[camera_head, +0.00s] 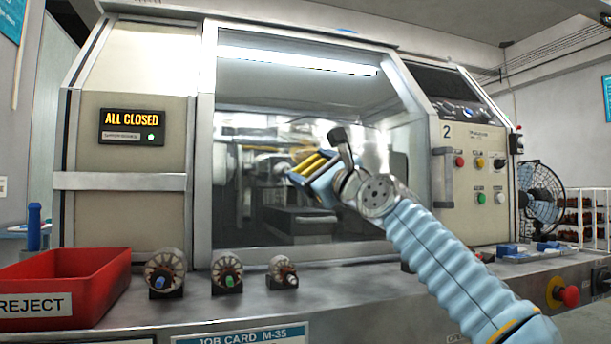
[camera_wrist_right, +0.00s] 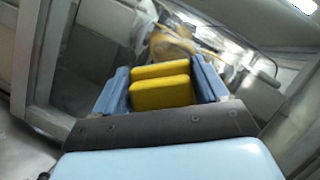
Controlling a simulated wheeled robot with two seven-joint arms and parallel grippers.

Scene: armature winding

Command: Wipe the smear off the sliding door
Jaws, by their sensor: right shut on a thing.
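The sliding door (camera_head: 300,100) is a large clear pane in a grey metal frame, and it is closed. A pale hazy patch (camera_head: 330,132) shows in the pane's middle; I cannot tell smear from glare. My right gripper (camera_head: 314,168) is in front of the pane, its blue fingers shut on a yellow pad (camera_head: 308,163). In the right wrist view the yellow pad (camera_wrist_right: 160,86) shows as two blocks between the fingers. The pane lies beyond it; I cannot tell whether they touch. My left gripper is not in view.
A red reject bin (camera_head: 75,285) stands on the front ledge at left, beside several armatures (camera_head: 227,273). A door handle (camera_head: 442,178) and button panel (camera_head: 480,175) are right of the pane. Blue-and-white items (camera_head: 515,252) lie on the right ledge, near a fan (camera_head: 541,192).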

